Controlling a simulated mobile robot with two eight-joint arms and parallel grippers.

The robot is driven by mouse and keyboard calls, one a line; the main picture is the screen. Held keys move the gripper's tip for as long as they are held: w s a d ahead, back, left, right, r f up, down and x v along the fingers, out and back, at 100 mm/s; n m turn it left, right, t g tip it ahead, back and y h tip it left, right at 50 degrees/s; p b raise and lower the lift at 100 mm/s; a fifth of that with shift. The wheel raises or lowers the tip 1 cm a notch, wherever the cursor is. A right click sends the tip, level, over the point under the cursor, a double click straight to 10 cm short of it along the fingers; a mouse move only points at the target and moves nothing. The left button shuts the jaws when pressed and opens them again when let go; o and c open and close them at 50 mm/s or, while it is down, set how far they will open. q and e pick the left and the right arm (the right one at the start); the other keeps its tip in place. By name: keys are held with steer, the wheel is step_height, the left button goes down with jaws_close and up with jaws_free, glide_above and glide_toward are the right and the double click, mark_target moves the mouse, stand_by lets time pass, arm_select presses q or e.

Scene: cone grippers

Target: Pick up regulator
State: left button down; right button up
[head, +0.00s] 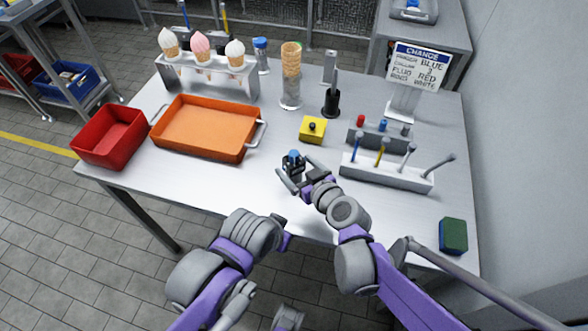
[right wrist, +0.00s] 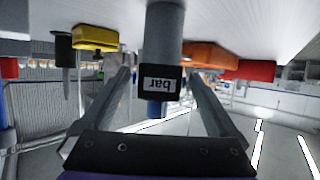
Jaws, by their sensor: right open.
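The regulator (head: 293,160) is a small dark device with a blue top, standing on the steel table near its front edge. In the right wrist view, which appears upside down, it is a grey cylinder with a black box (right wrist: 160,82) labelled "bar" and a blue end. My right gripper (head: 290,177) is open, with its fingers around the regulator. In the right wrist view the fingers (right wrist: 162,95) lie on either side of it, with visible gaps. Parts of my left arm show at the bottom of the head view, but I cannot make out its gripper.
An orange tray (head: 205,125) and a red bin (head: 108,137) are to the left. A yellow block (head: 312,129) with a black knob stands behind the regulator. A grey rack (head: 388,178) with several tools is to the right; a green sponge (head: 453,236) lies near the right edge.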

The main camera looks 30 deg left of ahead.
steer(key=shift+x, duration=0.9)
steer(key=shift+c, duration=0.3)
jaws_close()
